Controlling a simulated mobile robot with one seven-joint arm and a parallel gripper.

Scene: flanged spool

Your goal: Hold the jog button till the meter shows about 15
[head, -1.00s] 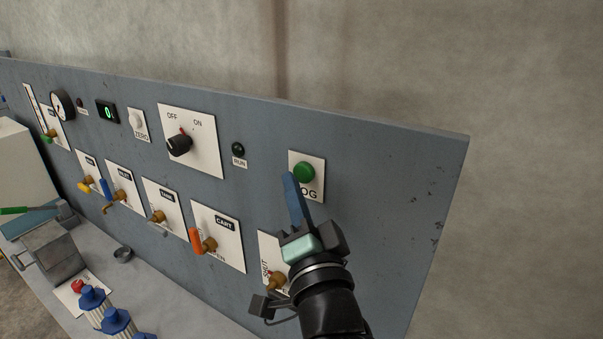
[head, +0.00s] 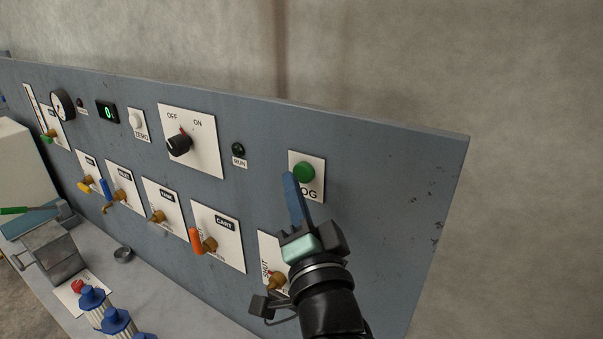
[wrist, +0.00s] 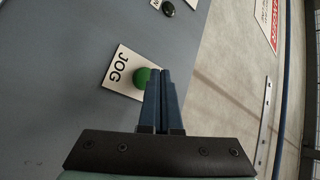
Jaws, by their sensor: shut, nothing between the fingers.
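The green jog button (head: 304,172) sits on a white plate marked JOG at the right of the grey panel. It also shows in the wrist view (wrist: 141,77), partly behind the fingers. My gripper (head: 289,176) is shut and empty, its blue fingertips close to the button's left edge in the head view. In the wrist view the closed fingers (wrist: 159,72) overlap the button's edge; I cannot tell if they touch it. The meter (head: 108,112), a small black display with green digits, reads 0 at the panel's left.
A black OFF/ON knob (head: 179,145), a dark RUN lamp (head: 238,149) and a ZERO button (head: 136,118) are on the panel. Below them are several valve handles, including an orange one (head: 196,241). Blue-capped parts (head: 93,297) stand on the bench. The panel right of the jog plate is bare.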

